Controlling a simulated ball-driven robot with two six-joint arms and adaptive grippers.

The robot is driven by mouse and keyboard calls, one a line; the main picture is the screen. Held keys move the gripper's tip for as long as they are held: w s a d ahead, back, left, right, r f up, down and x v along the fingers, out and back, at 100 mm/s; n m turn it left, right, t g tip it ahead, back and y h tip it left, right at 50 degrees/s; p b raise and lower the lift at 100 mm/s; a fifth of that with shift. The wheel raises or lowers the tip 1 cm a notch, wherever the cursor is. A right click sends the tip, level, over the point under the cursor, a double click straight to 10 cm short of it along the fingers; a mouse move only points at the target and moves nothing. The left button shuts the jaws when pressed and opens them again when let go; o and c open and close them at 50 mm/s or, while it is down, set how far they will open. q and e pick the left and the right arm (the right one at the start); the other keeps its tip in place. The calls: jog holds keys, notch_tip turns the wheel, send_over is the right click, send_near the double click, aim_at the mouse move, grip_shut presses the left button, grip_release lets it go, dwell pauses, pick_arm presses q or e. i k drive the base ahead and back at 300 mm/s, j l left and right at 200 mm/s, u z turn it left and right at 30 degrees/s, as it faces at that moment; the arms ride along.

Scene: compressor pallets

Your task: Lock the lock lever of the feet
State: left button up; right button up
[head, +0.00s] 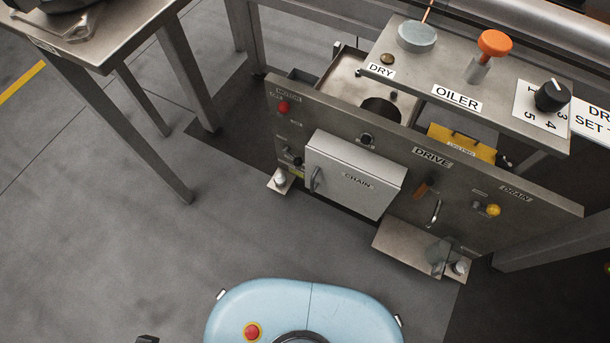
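Two feet show low at the machine's grey front panel (335,135). The left foot plate (271,184) carries a small pale knob (280,177). The larger right foot plate (395,246) carries a grey upright piece (438,256), perhaps the lock lever, and a short pale cylinder (461,266). I cannot tell whether the lever is locked. A curved metal handle (435,213) is on the panel above the right plate. A small dark part (147,339) at the bottom edge may be the tip of my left gripper; its fingers are cut off. My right gripper is out of view.
A CHAIN box (350,175) juts from the panel. Above are an OILER shelf (440,75) with an orange knob (495,43) and a black dial (551,95). A metal table (110,35) stands at upper left. The floor before the panel is clear.

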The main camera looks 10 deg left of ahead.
aim_at(297, 161)
jog(key=k+l, duration=0.1)
jog(key=k, duration=0.6)
jog(key=k+l, duration=0.15)
jog(key=k, duration=0.5)
